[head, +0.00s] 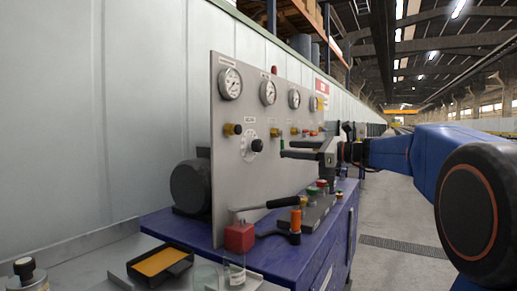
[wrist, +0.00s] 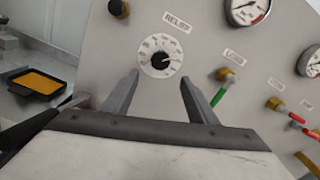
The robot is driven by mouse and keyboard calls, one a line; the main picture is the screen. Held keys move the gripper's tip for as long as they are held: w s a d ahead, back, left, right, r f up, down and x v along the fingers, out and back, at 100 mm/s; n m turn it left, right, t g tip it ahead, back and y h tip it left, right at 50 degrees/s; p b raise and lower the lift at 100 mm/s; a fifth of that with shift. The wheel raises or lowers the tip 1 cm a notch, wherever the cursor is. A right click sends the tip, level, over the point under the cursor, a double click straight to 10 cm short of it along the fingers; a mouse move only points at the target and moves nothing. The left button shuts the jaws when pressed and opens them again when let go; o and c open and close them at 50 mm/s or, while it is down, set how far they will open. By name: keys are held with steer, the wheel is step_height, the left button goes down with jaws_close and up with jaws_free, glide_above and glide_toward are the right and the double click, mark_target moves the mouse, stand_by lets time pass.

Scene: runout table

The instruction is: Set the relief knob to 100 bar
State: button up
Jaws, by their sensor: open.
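The relief knob is a black knob (wrist: 162,57) at the centre of a white round dial (wrist: 160,55) under a "RELIEF" label (wrist: 177,22) in the wrist view. In the head view the knob (head: 257,145) stands out from the grey panel, with its dial (head: 248,144) behind it. The dial numbers are too small to read. My gripper (wrist: 160,82) is open and empty, its two fingers pointing at the panel on either side of and below the dial. In the head view my gripper (head: 281,148) is in front of the panel, to the right of the knob.
Gauges (head: 230,83) line the panel top (head: 222,120). Brass fittings and valves with green (wrist: 217,97) and red (wrist: 294,115) handles sit to the right of the dial.

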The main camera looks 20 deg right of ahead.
mark_target(261, 147)
steer(key=x, duration=1.3)
steer(key=shift+w, duration=0.1)
steer(key=c, duration=1.1)
steer(key=shift+o, duration=0.2)
